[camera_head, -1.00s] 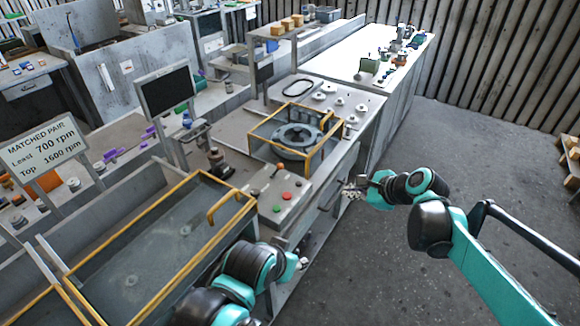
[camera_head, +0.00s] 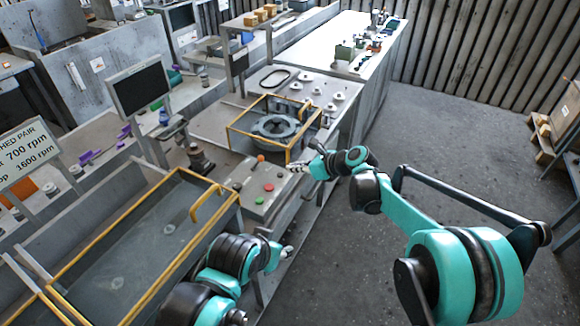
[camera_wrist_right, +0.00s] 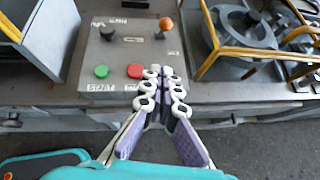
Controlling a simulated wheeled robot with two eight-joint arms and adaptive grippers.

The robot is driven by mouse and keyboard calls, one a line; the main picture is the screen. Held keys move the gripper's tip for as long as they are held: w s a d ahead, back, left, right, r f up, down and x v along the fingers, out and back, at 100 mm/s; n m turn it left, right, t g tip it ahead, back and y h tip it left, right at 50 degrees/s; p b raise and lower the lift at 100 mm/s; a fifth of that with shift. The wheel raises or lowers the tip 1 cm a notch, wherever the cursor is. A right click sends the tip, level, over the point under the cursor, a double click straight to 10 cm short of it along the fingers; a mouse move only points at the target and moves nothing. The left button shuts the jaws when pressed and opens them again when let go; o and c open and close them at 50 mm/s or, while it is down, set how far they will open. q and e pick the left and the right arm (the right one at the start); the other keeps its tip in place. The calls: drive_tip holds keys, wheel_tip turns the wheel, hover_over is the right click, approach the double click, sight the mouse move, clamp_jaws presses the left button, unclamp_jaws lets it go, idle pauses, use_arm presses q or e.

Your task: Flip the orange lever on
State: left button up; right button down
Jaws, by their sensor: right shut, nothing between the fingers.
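The orange lever (camera_wrist_right: 165,25) is a round orange knob on a short stem on the grey control panel (camera_wrist_right: 103,60), at its upper right in the right wrist view. In the head view the lever's orange knob (camera_head: 261,158) shows just below the yellow-framed housing. My right gripper (camera_wrist_right: 164,72) is shut and empty, its fingertips over the panel's front edge, short of the lever and just right of the red button. It also shows in the head view (camera_head: 300,168), apart from the lever. My left gripper (camera_head: 287,252) is at the panel's front, too small to judge.
A green START button (camera_wrist_right: 101,72), a red button (camera_wrist_right: 135,71) and a black knob (camera_wrist_right: 107,32) share the panel. The yellow-framed blower housing (camera_head: 277,127) stands beside it. A yellow-rimmed tank (camera_head: 140,245) lies left. The floor at right is open.

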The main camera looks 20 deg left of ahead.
drive_tip(key=b, duration=0.2)
approach(258, 163)
drive_tip(key=f, duration=0.1)
drive_tip(key=d+f, duration=0.1)
drive_tip(key=f, duration=0.1)
drive_tip(key=shift+f, duration=0.2)
drive_tip(key=a, duration=0.2)
drive_tip(key=w+a, duration=0.1)
drive_tip(key=shift+r+b, duration=0.3)
drive_tip(key=shift+w+a+r, duration=0.15)
drive_tip(key=shift+a, duration=0.2)
drive_tip(key=shift+r, duration=0.1)
drive_tip(key=shift+a+r+h+p, duration=0.2)
drive_tip(key=shift+h+p, duration=0.1)
drive_tip(key=shift+p, duration=0.15)
drive_tip(key=shift+a+r+p, duration=0.1)
drive_tip(key=shift+r+p, duration=0.05)
drive_tip(key=shift+p, duration=0.2)
